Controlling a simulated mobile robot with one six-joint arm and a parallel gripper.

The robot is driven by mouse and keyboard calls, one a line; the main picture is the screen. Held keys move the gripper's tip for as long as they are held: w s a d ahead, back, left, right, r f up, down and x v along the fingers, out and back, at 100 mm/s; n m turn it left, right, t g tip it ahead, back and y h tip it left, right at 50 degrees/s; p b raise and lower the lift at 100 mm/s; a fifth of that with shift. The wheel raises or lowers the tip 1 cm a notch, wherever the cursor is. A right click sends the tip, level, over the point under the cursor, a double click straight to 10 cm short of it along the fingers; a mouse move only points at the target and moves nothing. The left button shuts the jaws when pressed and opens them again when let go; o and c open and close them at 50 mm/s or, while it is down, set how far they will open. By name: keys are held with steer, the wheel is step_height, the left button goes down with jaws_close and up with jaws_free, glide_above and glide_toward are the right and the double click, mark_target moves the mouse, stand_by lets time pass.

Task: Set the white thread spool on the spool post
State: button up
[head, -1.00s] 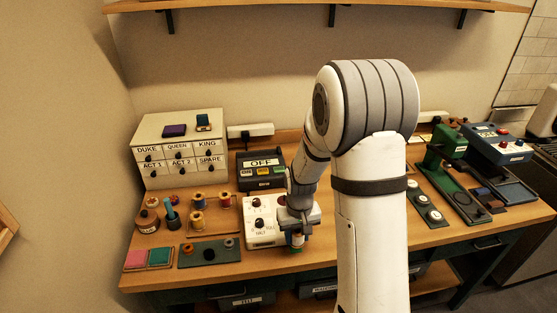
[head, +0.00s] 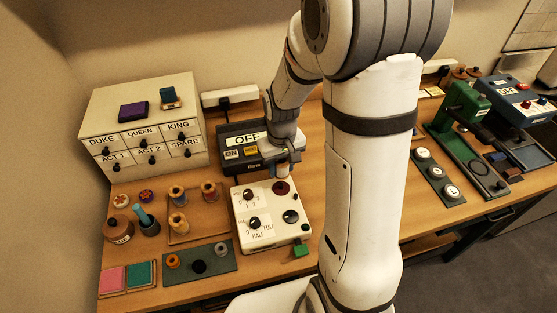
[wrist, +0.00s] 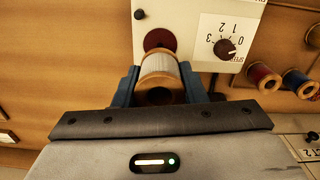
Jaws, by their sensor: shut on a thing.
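The white thread spool (wrist: 160,66) with wooden ends is between the two blue-grey fingers of my gripper (wrist: 160,84) in the wrist view. My gripper is shut on it. A dark red round disc (head: 281,188) on the box top lies just below the gripper. In the wrist view this disc (wrist: 158,38) shows just beyond the spool, partly covered. I cannot make out a post on it, or whether the spool touches it.
The box has black knobs (head: 254,222) and a dark round disc (head: 291,216). An OFF-labelled unit (head: 232,136) stands behind. Coloured spools (head: 178,222) sit on a tray to the left.

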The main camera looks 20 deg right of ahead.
mark_target(281, 178)
steer(key=shift+f+b, duration=1.7)
steer(key=shift+f, duration=0.95)
steer(key=shift+s+f+b, duration=0.1)
steer(key=shift+f+b, duration=0.5)
steer(key=shift+b, duration=0.1)
steer(key=o, duration=0.7)
steer(key=shift+r, duration=0.1)
step_height(281, 178, up, 11)
steer(key=p, duration=0.7)
steer(key=shift+p, duration=0.4)
